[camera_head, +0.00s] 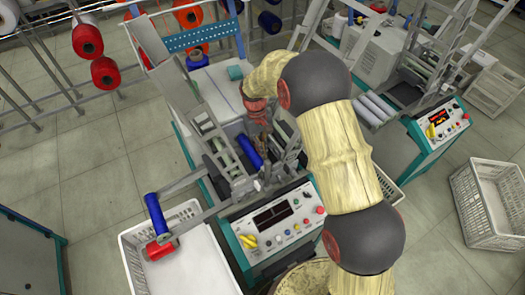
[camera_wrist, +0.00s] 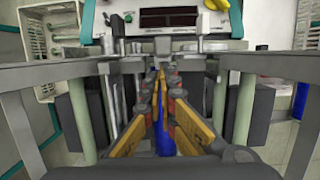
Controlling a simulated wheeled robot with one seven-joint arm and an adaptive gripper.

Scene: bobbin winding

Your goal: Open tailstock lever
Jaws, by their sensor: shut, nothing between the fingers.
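The winding machine with its control panel (camera_head: 272,218) stands in the middle of the head view. The panel is at the top of the wrist view (camera_wrist: 168,20). A blue bobbin (camera_head: 250,150) lies in the machine's winding area between dark metal brackets. In the wrist view blue (camera_wrist: 164,138) shows between and below my fingers. My gripper (camera_head: 262,128) is over the winding area close to the bobbin. In the wrist view my gripper (camera_wrist: 158,76) points toward the panel, its fingers shut and empty. I cannot make out the tailstock lever among the metal parts and my fingers.
A white crate (camera_head: 128,262) stands at the left front, with a blue roll (camera_head: 158,218) and a red roll (camera_head: 160,248) above it. A rack with red spools (camera_head: 88,40) is at the back left. Another machine (camera_head: 438,125) and an empty crate (camera_head: 490,205) stand to the right.

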